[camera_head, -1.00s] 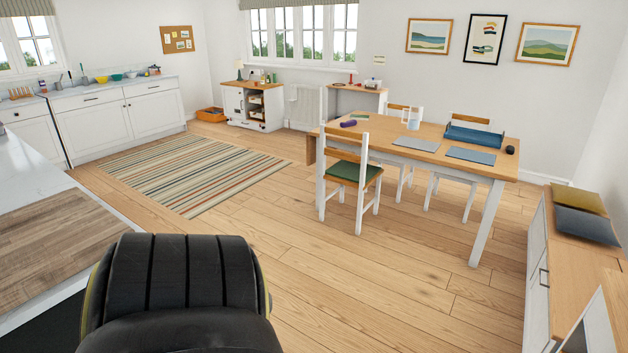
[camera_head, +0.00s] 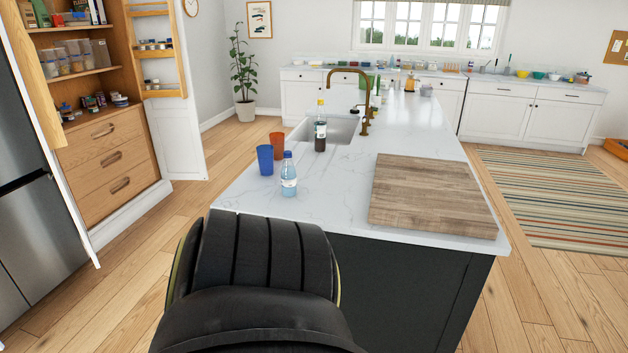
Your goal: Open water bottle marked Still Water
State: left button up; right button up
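A clear bottle (camera_head: 289,178) with a blue label and cap stands upright on the near left part of the white island counter. Its label text is too small to read. A second, dark bottle (camera_head: 320,128) with a yellow cap stands upright behind it by the sink. I cannot tell by text which one is marked Still Water. Neither of my grippers is in view; only a black part of my own body shows at the bottom, in front of the island.
A blue cup (camera_head: 265,160) and an orange cup (camera_head: 277,146) stand close to the clear bottle. A wooden board (camera_head: 430,195) lies on the right of the island counter (camera_head: 340,212). A brass tap (camera_head: 366,100) rises by the sink. An open pantry (camera_head: 105,150) is at left, with floor between.

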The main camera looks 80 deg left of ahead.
aim_at(288, 177)
jog(key=u, duration=2.8)
jog(key=i, duration=1.65)
